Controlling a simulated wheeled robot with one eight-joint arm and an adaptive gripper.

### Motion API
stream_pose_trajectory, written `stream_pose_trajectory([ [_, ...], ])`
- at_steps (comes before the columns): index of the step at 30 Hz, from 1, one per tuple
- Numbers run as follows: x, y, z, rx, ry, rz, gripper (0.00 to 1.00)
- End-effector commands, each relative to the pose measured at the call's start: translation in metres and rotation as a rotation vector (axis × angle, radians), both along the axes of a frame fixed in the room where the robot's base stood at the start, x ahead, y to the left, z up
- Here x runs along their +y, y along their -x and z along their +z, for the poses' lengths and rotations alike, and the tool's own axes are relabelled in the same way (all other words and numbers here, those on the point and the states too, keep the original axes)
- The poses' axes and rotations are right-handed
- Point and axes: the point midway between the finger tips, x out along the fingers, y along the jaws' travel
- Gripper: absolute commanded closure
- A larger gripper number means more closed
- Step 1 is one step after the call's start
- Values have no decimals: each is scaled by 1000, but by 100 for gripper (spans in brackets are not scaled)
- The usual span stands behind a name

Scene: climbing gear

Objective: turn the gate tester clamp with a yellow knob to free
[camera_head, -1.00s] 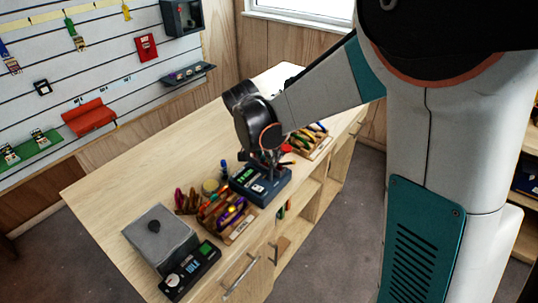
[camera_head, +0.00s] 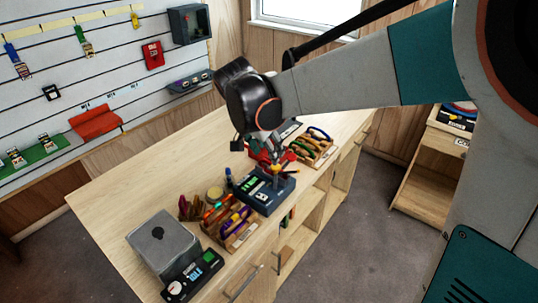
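The gate tester (camera_head: 258,196) is a dark blue box with a lit green display, on the wooden bench. A small yellow part (camera_head: 276,169), which looks like the clamp's knob, shows at its far right end. My gripper (camera_head: 273,163) points down right at this yellow part. The fingers are small and dark here, so I cannot tell whether they touch the knob or how far they are apart. The clamp's angle is too small to read.
A red device (camera_head: 262,154) stands close behind my gripper. Wooden trays of carabiners stand on both sides, one at left (camera_head: 235,232) and one at right (camera_head: 318,150). A grey box (camera_head: 163,247) is at the front left. The bench's left rear (camera_head: 150,180) is clear.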

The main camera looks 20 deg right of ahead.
Motion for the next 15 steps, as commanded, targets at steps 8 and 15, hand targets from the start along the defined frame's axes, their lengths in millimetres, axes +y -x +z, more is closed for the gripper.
stream_pose_trajectory([
  [8, 11, 8, 32, -1, 1, 1, 54],
  [15, 12, 10, 35, -1, 1, 1, 54],
])
